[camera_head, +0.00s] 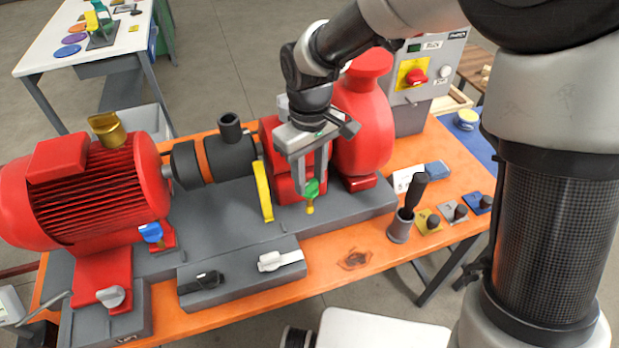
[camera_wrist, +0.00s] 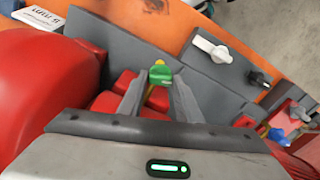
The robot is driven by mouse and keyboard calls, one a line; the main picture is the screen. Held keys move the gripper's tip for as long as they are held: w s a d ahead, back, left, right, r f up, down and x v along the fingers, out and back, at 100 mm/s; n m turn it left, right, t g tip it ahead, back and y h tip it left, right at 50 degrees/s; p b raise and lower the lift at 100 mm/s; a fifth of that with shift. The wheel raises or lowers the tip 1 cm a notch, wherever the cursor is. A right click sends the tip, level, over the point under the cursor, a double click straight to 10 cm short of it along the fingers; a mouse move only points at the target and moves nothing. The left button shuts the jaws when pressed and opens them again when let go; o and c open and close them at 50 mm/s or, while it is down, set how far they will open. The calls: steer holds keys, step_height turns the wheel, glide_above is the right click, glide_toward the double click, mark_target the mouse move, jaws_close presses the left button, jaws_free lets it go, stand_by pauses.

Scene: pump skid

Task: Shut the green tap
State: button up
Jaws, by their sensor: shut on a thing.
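The green tap (camera_head: 311,188) has a small green handle with a yellow part below it, on the front of the red pump over the grey skid. My gripper (camera_head: 314,178) reaches down from above, and its fingertips are at the green handle. In the wrist view, the green tap (camera_wrist: 160,76) sits between the two fingertips (camera_wrist: 160,82), with yellow showing on both sides of the green. My gripper is shut on the green handle. The tap's body is partly hidden behind the fingers.
A yellow lever (camera_head: 263,191) stands left of my gripper. White (camera_head: 281,260) and black (camera_head: 201,282) handles are on the front grey plate, and a blue tap (camera_head: 151,232) is by the red motor (camera_head: 90,190). A black-handled tool stands in a grey cup (camera_head: 401,228) at right.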

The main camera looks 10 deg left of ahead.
mark_target(310, 183)
steer(key=shift+m+b, duration=0.35)
steer(key=shift+m, duration=1.55)
steer(key=o, duration=1)
steer(key=shift+o, duration=0.2)
steer(key=shift+r, duration=0.1)
step_height(310, 183, up, 17)
steer(key=p, duration=0.1)
steer(key=shift+r, duration=0.2)
